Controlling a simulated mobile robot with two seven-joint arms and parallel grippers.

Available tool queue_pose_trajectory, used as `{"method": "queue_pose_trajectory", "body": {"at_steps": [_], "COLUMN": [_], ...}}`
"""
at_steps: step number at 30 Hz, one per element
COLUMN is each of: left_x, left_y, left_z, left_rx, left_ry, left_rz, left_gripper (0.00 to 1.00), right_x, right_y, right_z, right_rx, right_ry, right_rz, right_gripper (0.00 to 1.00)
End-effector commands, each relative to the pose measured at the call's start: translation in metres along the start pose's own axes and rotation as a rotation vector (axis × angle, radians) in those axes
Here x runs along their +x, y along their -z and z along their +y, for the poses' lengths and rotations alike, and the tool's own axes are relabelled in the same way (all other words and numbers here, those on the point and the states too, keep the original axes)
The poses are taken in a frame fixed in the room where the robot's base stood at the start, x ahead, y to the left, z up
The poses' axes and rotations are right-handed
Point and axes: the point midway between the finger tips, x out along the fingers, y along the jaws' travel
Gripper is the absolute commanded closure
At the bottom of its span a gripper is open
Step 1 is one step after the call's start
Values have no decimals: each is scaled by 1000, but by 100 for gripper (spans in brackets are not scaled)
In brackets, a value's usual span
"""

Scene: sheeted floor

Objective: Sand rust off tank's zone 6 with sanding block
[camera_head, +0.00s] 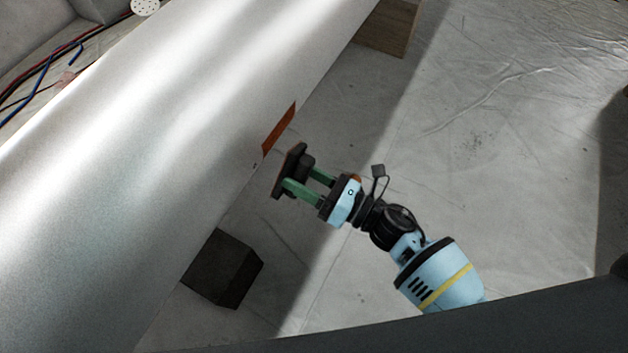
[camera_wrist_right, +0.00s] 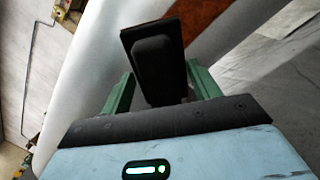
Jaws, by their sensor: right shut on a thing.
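A long pale tank (camera_head: 150,140) lies diagonally across the head view from lower left to top. An orange-brown rust patch (camera_head: 279,129) sits on its right edge; it also shows in the right wrist view (camera_wrist_right: 204,15). My right gripper (camera_head: 305,180) is shut on the dark sanding block (camera_head: 289,171) by its black handle. The block is near the tank's side, just below the rust patch in the head view. In the right wrist view the block (camera_wrist_right: 157,60) stands between the green fingers and covers part of the tank. Whether it touches the tank cannot be told. My left gripper is not in view.
A dark block-shaped support (camera_head: 224,269) stands on the floor at the tank's lower side. A wooden block (camera_head: 389,27) stands under the far end. Red and blue cables (camera_head: 45,68) lie at the upper left. The sheeted floor (camera_head: 500,130) to the right is clear.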

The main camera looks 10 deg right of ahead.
Motion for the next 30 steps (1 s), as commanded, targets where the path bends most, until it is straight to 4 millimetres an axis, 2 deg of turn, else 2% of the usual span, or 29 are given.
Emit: {"method": "queue_pose_trajectory", "body": {"at_steps": [6, 12, 30], "left_x": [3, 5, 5], "left_y": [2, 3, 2], "left_z": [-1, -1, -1], "left_rx": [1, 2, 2], "left_ry": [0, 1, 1], "left_rz": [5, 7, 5], "left_gripper": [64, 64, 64], "right_x": [21, 32, 34], "right_y": [0, 0, -1], "right_z": [0, 0, 0], "right_rx": [0, 1, 0], "right_ry": [-1, 0, 0], "right_rz": [-1, -1, -1], "right_gripper": [57, 57, 57]}}
